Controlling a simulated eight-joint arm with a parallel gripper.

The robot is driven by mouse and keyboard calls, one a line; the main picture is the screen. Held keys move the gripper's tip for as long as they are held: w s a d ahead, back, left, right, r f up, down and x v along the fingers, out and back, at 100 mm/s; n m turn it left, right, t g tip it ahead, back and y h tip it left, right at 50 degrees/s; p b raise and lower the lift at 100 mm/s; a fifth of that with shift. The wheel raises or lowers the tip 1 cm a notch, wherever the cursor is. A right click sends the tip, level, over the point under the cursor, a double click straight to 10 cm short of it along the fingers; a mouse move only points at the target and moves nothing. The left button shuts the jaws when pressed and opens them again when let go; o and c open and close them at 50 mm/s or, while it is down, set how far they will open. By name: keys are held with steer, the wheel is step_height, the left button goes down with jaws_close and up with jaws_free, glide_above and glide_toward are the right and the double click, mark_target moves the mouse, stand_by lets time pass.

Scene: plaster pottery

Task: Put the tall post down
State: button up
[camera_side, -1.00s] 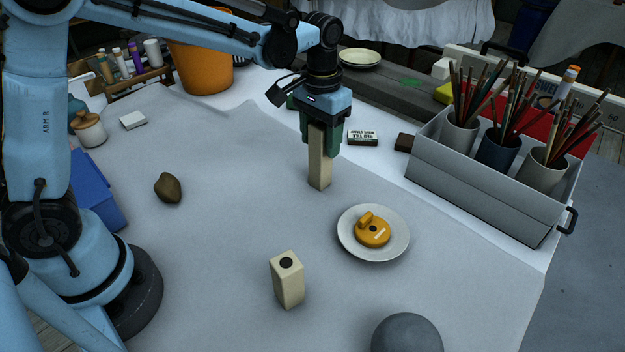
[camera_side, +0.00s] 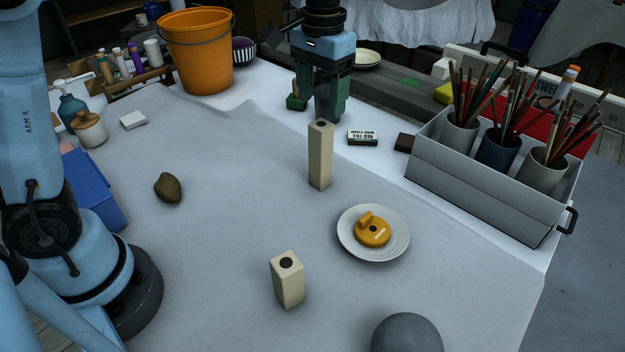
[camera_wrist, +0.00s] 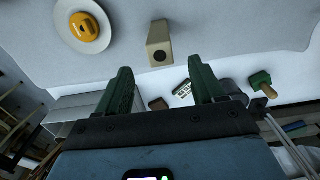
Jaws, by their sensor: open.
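The tall post (camera_side: 320,158) is a cream square block with a dark hole in its top. It stands upright on the grey cloth, behind and left of the white plate. My gripper (camera_side: 318,106) is open and empty, above and slightly behind the post's top, apart from it. In the wrist view the post (camera_wrist: 158,42) shows beyond the green fingertips (camera_wrist: 160,73), with nothing between them. A shorter cream post (camera_side: 287,281) with a dark hole stands nearer the front.
The white plate (camera_side: 346,238) bears a yellow lidded piece (camera_side: 373,231). A grey crate (camera_side: 480,195) of brush pots stands right. A small labelled box (camera_side: 362,138) and a green tool (camera_side: 296,102) lie near the gripper. A brown stone (camera_side: 168,188) is left; cloth between is clear.

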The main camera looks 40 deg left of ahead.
step_height(320, 180, up, 3)
steer(key=shift+f, duration=0.1)
steer(key=shift+s+a+r, duration=0.15)
steer(key=shift+s+r, duration=0.1)
steer(key=s+a+f+t, duration=0.2)
steer(key=s+f+t, duration=0.1)
steer(key=s, duration=0.3)
steer(key=s+a+f+t, duration=0.3)
steer(key=s+f+t, duration=0.1)
steer(key=s, duration=0.3)
steer(key=shift+f, duration=0.4)
